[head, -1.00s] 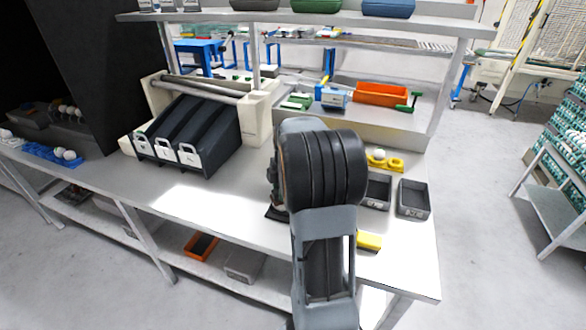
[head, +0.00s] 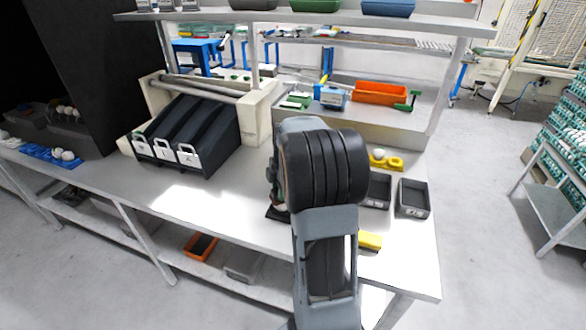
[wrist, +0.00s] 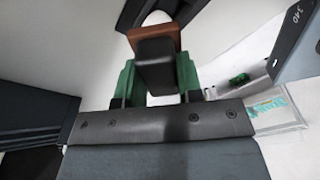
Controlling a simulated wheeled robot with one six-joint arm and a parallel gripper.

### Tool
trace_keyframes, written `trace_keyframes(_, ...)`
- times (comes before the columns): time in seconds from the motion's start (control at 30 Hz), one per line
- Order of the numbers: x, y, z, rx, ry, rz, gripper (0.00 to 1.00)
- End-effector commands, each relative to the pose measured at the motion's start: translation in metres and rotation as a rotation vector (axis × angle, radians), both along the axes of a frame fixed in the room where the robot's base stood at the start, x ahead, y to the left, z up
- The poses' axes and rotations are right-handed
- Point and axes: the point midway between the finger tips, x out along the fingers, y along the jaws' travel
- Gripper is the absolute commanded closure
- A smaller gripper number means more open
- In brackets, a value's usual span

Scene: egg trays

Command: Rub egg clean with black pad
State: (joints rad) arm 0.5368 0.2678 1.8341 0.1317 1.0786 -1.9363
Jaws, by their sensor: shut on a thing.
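My gripper (wrist: 152,85) is shut on a black pad (wrist: 155,62), a block with a brown layer on its far side. Its green fingers press the block from both sides. A white egg (wrist: 157,18) shows just beyond the brown layer, over a dark holder (wrist: 185,8). I cannot tell whether the pad touches it. In the head view my arm hides most of the gripper and the held pad. Another white egg (head: 378,154) sits on a yellow holder (head: 396,163) at the right of the bench.
Two dark grey trays, one at the right (head: 413,198) and one partly behind my arm (head: 378,190), stand on the bench (head: 190,205). A yellow block (head: 369,241) lies near the front edge. A black chute rack (head: 190,130) stands left. The bench between rack and arm is clear.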

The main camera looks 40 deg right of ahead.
Motion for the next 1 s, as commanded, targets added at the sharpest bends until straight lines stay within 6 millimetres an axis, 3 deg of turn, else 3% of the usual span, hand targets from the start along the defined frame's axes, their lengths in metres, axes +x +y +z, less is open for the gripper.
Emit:
trace_keyframes(0.17,-0.003,-0.008,-0.002,0.001,0.003,0.002,0.85)
trace_keyframes(0.23,-0.003,-0.007,0.005,0.001,0.003,0.002,0.85)
trace_keyframes(0.37,-0.004,-0.009,0.04,-0.003,-0.002,-0.002,0.85)
trace_keyframes(1.0,-0.001,-0.002,0.09,0.0,0.001,0.012,0.85)
